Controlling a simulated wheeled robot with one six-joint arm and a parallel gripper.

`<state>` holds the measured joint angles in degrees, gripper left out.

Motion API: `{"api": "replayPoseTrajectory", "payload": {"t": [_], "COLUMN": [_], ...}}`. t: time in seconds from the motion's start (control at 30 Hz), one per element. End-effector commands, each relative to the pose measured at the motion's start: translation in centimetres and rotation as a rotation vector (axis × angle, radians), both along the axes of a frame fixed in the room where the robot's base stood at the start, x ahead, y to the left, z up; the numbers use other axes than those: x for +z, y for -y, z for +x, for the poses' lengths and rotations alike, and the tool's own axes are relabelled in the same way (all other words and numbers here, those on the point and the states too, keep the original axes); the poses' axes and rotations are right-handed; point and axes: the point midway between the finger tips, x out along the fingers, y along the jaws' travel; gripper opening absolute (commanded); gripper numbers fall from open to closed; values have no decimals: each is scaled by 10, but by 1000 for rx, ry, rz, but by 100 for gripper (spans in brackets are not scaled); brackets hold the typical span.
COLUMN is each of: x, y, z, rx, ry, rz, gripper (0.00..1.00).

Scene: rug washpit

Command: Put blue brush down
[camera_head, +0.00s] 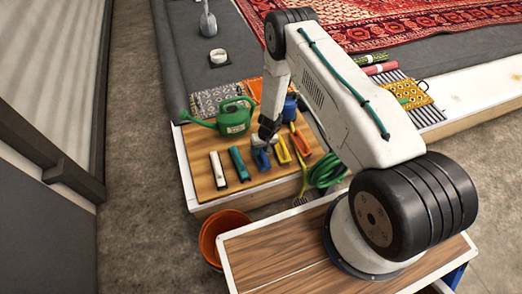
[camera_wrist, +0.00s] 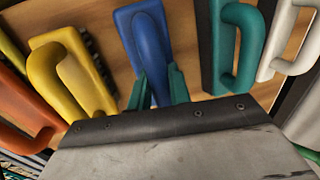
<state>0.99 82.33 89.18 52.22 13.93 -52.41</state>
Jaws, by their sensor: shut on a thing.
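The blue brush (camera_head: 261,158) is among a row of brushes on the wooden board in the head view. In the wrist view the blue brush (camera_wrist: 148,45) lies between the teal fingers of my gripper (camera_wrist: 158,84), which is shut on its handle. In the head view my gripper (camera_head: 263,142) points down over the board at the blue brush. The brush's underside is hidden, so I cannot tell whether it touches the board.
A teal brush (camera_head: 239,164) and a white brush (camera_head: 218,170) lie left of it; a yellow brush (camera_head: 282,150) and an orange brush (camera_head: 300,143) lie right. A green watering can (camera_head: 232,117) stands behind. An orange bucket (camera_head: 212,240) is below the board's front edge.

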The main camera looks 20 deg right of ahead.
Motion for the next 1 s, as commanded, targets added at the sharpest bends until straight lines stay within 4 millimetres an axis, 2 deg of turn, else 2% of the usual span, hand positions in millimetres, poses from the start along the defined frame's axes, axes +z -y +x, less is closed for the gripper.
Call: {"api": "replayPoseTrajectory", "payload": {"t": [0.1,0.13,0.2,0.47,0.57,0.67,1.0], "x": [-3,-3,-3,-2,4,17,88], "y": [0,0,0,0,1,3,17], "z": [0,0,0,0,0,1,1], "rx": [0,0,0,0,0,-1,0], "ry": [0,0,0,0,1,2,2], "rz": [0,0,0,0,0,0,0], "gripper": [1,28,41,41,41,41,41]}}
